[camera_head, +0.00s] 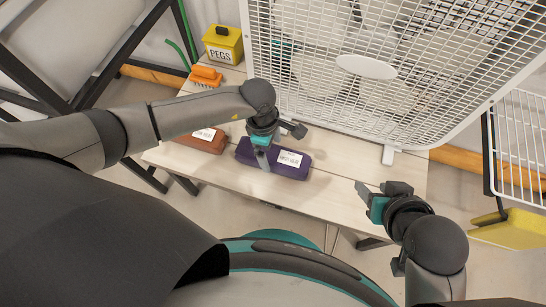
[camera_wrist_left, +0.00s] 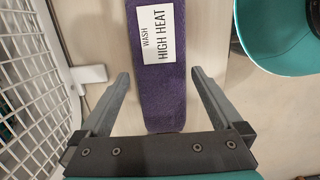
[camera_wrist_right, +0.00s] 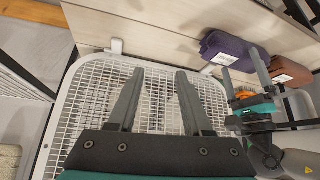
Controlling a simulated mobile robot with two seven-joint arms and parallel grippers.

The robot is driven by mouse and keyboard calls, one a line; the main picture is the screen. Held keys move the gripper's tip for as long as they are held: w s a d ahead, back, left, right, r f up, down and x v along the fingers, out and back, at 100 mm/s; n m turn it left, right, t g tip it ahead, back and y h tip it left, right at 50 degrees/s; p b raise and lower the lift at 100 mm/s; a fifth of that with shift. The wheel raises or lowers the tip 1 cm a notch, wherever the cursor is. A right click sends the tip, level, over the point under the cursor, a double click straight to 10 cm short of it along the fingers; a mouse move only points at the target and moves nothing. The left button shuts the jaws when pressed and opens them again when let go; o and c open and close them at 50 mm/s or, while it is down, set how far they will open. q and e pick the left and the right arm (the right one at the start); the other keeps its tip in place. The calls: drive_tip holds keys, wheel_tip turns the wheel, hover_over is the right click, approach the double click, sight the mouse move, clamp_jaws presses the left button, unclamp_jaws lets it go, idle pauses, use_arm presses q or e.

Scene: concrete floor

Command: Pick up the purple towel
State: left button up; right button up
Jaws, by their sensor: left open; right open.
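The purple towel (camera_head: 291,170) is a folded bundle with a white label, lying on the wooden table (camera_head: 330,205). My left gripper (camera_head: 262,160) is over the towel, partly covering its left part in the head view. In the left wrist view the towel (camera_wrist_left: 165,95) runs between the two open fingers of my left gripper (camera_wrist_left: 160,85), with a gap on each side; its label reads "WASH HIGH HEAT". My right gripper (camera_head: 366,192) is open and empty near the table's right end. In the right wrist view the towel (camera_wrist_right: 232,52) lies beyond my right gripper (camera_wrist_right: 158,85).
A brown towel (camera_head: 205,140) lies left of the purple one. Behind it are an orange bundle (camera_head: 205,76) and a yellow PEGS box (camera_head: 223,44). A large white grid-fronted fan (camera_head: 400,100) stands at the table's back. A white wire rack (camera_head: 520,140) is at the right.

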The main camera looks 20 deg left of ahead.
sight(272, 153)
use_arm(q)
drive_tip(key=shift+s+d+f+b, duration=0.15)
drive_tip(key=shift+f+b, duration=0.4)
drive_tip(key=shift+f, duration=0.35)
drive_tip(key=shift+f+b, duration=0.4)
drive_tip(key=shift+f, duration=0.25)
drive_tip(key=shift+d+f, duration=0.1)
drive_tip(key=shift+f, duration=0.25)
use_arm(e)
drive_tip(key=w+a+t+y, duration=0.2)
drive_tip(key=w+a+t, duration=0.1)
drive_tip(key=a+t, duration=0.1)
drive_tip(key=shift+a+y, duration=0.3)
drive_tip(key=shift+a, duration=0.3)
drive_tip(key=shift+w+r, duration=0.1)
drive_tip(key=shift+r, duration=0.05)
use_arm(q)
clamp_jaws()
